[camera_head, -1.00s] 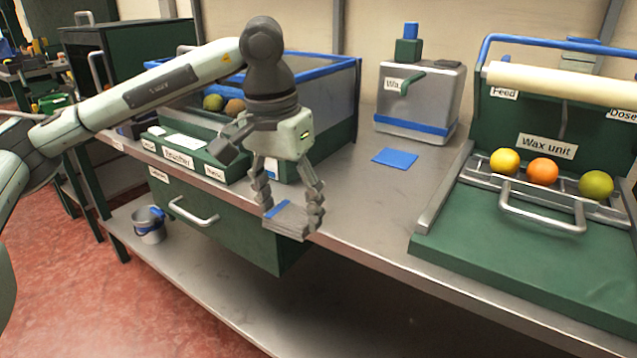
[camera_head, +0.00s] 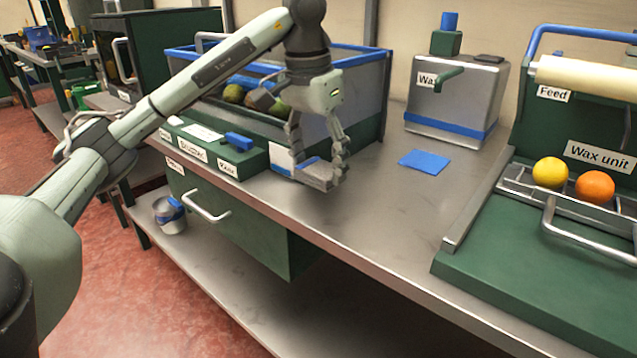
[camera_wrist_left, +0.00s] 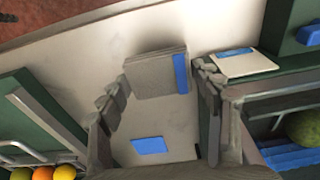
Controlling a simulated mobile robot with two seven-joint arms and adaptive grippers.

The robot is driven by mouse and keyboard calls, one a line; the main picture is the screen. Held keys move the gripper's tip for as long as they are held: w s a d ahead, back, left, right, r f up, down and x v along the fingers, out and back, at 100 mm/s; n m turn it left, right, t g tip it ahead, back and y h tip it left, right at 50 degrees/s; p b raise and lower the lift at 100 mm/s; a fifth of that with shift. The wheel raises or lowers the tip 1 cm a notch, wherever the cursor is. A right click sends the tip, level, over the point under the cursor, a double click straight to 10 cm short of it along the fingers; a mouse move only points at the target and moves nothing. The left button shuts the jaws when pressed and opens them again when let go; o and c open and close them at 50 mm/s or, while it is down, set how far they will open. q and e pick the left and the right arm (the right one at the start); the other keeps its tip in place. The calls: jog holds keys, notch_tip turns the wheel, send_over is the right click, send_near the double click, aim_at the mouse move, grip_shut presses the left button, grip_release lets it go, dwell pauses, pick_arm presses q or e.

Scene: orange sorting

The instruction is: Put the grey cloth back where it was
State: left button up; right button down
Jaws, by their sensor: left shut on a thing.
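The grey cloth (camera_head: 322,177) is a folded square pad with a blue stripe along one side. My left gripper (camera_head: 318,165) is shut on it, over the front part of the steel bench (camera_head: 340,215). In the left wrist view the cloth (camera_wrist_left: 157,74) sits between the fingertips of my left gripper (camera_wrist_left: 160,85), with the bench top beyond it. I cannot tell whether the cloth touches the bench. A flat blue square (camera_head: 425,161) lies on the bench in front of the wax container (camera_head: 452,98). My right gripper is not in view.
A green labelled block (camera_head: 215,150) and a blue-rimmed bin (camera_head: 360,62) with fruit stand left and behind the gripper. The wax unit (camera_head: 500,265), holding a yellow fruit (camera_head: 550,172) and an orange (camera_head: 595,187), is at right.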

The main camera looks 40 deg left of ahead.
aim_at(317, 169)
pick_arm(q)
notch_tip(317, 169, down, 3)
jog(key=shift+f, duration=0.5)
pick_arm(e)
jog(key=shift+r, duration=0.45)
pick_arm(q)
jog(key=shift+f, duration=0.1)
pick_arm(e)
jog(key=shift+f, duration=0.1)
pick_arm(q)
jog(key=shift+b, duration=0.35)
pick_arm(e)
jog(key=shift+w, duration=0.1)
pick_arm(q)
jog(key=o, duration=1.1)
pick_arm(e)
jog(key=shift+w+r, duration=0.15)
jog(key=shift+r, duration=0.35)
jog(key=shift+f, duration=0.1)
